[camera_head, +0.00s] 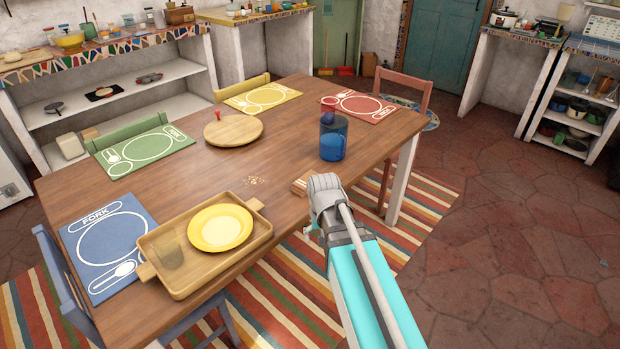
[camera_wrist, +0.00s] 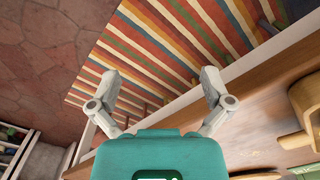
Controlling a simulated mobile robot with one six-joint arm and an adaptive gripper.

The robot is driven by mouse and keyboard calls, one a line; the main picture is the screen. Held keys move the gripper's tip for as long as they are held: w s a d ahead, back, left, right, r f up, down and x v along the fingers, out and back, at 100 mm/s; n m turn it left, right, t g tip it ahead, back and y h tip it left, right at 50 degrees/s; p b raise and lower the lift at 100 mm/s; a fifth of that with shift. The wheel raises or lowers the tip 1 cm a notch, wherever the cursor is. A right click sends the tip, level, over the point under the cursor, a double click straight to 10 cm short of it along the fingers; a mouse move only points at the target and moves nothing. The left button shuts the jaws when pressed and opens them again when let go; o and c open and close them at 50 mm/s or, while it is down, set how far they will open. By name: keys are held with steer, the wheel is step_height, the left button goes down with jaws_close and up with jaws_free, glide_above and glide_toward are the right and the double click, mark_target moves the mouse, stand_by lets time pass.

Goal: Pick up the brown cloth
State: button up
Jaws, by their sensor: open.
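No brown cloth can be made out for sure. A small tan, striped piece (camera_head: 301,185) lies near the right edge of the wooden table (camera_head: 200,180) in the head view, partly hidden behind my arm's end; I cannot tell whether it is cloth. My gripper (camera_wrist: 160,74) is open and empty in the wrist view, its two fingers spread wide above the striped rug and the table edge. In the head view, the arm's end is beside the tan piece and the fingers are hidden.
A wooden tray (camera_head: 180,290) holds a yellow plate (camera_head: 220,228) and a clear glass (camera_head: 170,254). A blue pitcher (camera_head: 332,140) stands beyond the tan piece. Crumbs (camera_head: 254,181) lie left of it. A round board (camera_head: 233,131) and placemats occupy the table. A red chair (camera_head: 405,88) stands behind.

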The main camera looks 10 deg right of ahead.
mark_target(306, 180)
steer(key=w+r+m+p, duration=0.4)
steer(key=w+r+p, duration=0.2)
steer(key=w, duration=0.6)
steer(key=w+r+m+p, duration=0.4)
steer(key=w+r+p, duration=0.3)
steer(key=w, duration=0.5)
steer(key=shift+d+r+p, duration=0.15)
steer(key=shift+r+p, duration=0.15)
steer(key=shift+r, duration=0.65)
steer(key=shift+f, duration=0.1)
step_height(306, 180, down, 8)
steer(key=b, duration=0.8)
steer(key=shift+f+b, duration=0.25)
steer(key=shift+b, duration=0.1)
steer(key=shift+f, duration=0.1)
steer(key=shift+s+a+f+b, duration=0.1)
steer(key=shift+f+b, duration=1.15)
steer(key=shift+b, duration=0.05)
steer(key=shift+a+f+b, duration=0.1)
steer(key=shift+f+b, duration=1.15)
steer(key=shift+b, duration=0.05)
steer(key=c, duration=1)
steer(key=shift+o, duration=0.2)
steer(key=shift+r, duration=0.2)
